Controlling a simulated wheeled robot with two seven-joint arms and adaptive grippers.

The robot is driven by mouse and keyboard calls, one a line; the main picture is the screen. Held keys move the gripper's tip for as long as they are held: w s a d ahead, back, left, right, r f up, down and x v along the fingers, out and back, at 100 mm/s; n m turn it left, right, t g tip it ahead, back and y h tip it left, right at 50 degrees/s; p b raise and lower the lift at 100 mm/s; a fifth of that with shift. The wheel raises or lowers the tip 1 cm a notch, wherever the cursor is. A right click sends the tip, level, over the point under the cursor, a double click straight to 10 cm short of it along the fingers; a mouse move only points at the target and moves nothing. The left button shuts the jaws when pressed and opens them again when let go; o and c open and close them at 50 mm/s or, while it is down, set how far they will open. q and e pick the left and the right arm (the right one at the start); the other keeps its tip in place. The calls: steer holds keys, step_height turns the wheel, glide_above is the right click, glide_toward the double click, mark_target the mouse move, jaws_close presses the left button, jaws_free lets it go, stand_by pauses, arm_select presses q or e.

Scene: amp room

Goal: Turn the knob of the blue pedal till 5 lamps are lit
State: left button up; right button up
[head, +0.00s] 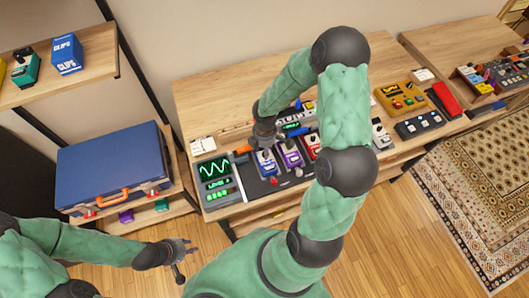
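The blue pedal (266,167) stands on the dark pedal board at the near left of the wooden bench, beside a purple pedal (290,157). My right arm arches over the bench, and its gripper (264,139) points down at the far end of the blue pedal. The gripper covers the knob area, so the knob and any contact are hidden. Whether its fingers are open or shut is too small to tell. A meter (215,180) left of the pedals shows a green wave and several green lights, too small to count surely. My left gripper (186,262) is open and empty over the floor.
Red (312,146) and white (381,135) pedals stand further right, partly behind my arm. A yellow unit (399,98) sits at the back right. A blue case (115,168) rests on a low shelf at left. The floor in front is clear.

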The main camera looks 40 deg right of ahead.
steer(key=shift+f, duration=1.15)
jaws_close()
steer(key=shift+b, duration=0.35)
steer(key=shift+f+m+b, duration=0.1)
steer(key=shift+m+b, duration=0.85)
steer(key=shift+m, duration=0.35)
steer(key=shift+m+b, duration=1.05)
steer(key=shift+m, duration=0.45)
